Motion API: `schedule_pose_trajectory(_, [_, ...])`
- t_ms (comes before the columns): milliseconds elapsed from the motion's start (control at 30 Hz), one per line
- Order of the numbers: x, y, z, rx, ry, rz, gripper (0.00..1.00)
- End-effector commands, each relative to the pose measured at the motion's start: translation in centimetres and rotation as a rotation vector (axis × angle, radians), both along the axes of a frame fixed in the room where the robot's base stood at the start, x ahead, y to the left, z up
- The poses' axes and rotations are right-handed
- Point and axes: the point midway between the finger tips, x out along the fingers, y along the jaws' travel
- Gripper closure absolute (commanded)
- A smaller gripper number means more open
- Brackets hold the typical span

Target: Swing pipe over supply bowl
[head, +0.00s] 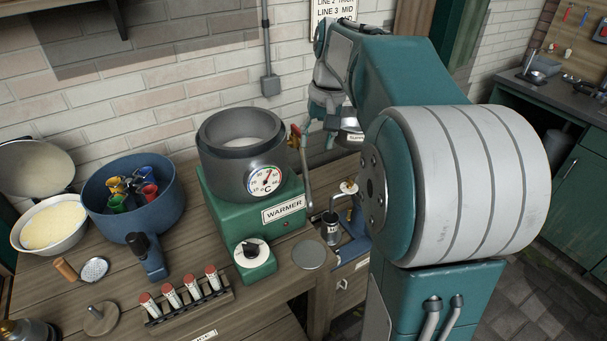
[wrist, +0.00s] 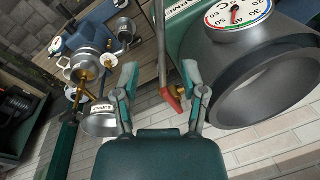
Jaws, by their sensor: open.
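The warmer (head: 282,212) is a green box with a dark grey pot (head: 225,165) and a dial. A thin grey pipe (head: 306,180) hangs down its right side from a red and brass fitting (head: 295,137). In the wrist view the pipe (wrist: 160,45) and its red end (wrist: 169,106) appear between my open fingers; contact cannot be told. My gripper (wrist: 160,75) is empty; in the head view it (head: 328,105) is beside the warmer, its tips partly unclear. A labelled metal bowl (wrist: 100,124), probably the supply bowl, is left of my fingers; it also shows in the head view (head: 352,137).
A metal machine with small cups (wrist: 92,62) stands near the labelled bowl. On the bench are a blue pot (head: 130,205) of coloured cups, a white bowl (head: 25,240), a rack of red-capped tubes (head: 190,306) and a grey disc (head: 308,255). A brick wall stands behind.

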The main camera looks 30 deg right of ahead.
Motion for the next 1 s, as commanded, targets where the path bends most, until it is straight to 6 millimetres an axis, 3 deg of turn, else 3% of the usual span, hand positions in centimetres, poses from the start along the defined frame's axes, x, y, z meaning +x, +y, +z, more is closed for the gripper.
schedule_pose_trajectory(167, [0.1,0.1,-1.4,0.004,0.006,-0.001,0.45])
schedule_pose_trajectory(600, [0.6,1.2,-9.0,0.003,0.004,0.0,0.45])
schedule_pose_trajectory(800, [0.7,1.4,-10.6,0.002,0.002,-0.001,0.45])
schedule_pose_trajectory(1000, [0.7,1.4,-10.7,0.002,0.002,-0.001,0.45])
